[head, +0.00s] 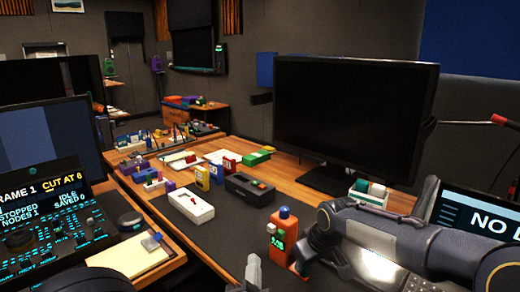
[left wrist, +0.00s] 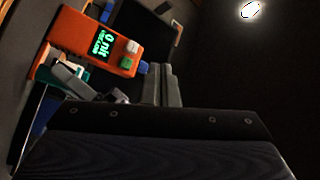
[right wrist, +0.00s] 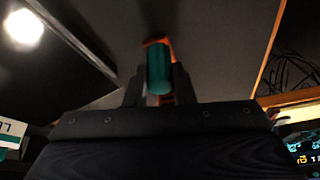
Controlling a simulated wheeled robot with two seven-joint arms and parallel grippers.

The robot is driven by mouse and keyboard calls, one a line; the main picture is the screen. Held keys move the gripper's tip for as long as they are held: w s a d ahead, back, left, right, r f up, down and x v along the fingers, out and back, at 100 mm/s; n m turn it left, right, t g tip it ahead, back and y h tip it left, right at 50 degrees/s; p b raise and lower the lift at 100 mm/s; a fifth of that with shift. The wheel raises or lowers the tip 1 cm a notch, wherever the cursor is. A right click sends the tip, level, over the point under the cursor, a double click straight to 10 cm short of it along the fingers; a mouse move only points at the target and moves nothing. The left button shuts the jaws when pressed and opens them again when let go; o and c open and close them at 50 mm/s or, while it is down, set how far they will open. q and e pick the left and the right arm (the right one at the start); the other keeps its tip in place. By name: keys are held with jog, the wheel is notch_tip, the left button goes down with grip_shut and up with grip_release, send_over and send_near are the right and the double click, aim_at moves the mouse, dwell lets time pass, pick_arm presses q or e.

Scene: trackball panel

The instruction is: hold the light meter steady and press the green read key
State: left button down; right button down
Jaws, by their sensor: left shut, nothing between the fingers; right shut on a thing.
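The orange light meter (head: 284,226) stands upright over the dark desk mat in the head view. In the left wrist view the meter (left wrist: 75,32) appears sideways, with a lit screen reading 0 nit, a green key (left wrist: 126,62) and a white key (left wrist: 132,46). My right gripper (right wrist: 158,85) is shut on the meter, around a teal part of it. My left gripper (head: 253,272) is shut and empty, low in front of the meter. In the left wrist view its fingertips (left wrist: 161,72) are near the green key; I cannot see contact.
A white box (head: 188,212) and a dark box (head: 250,189) lie on the mat behind the meter. A large monitor (head: 352,115) stands at the back. A control console (head: 55,235) and a yellow notepad (head: 130,257) are at left. Bare mat lies left of the meter.

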pick_arm(q)
jog(key=s, duration=0.4)
jog(key=shift+s+a+r, duration=0.1)
jog(key=shift+s+r, duration=0.15)
jog(key=shift+r, duration=0.1)
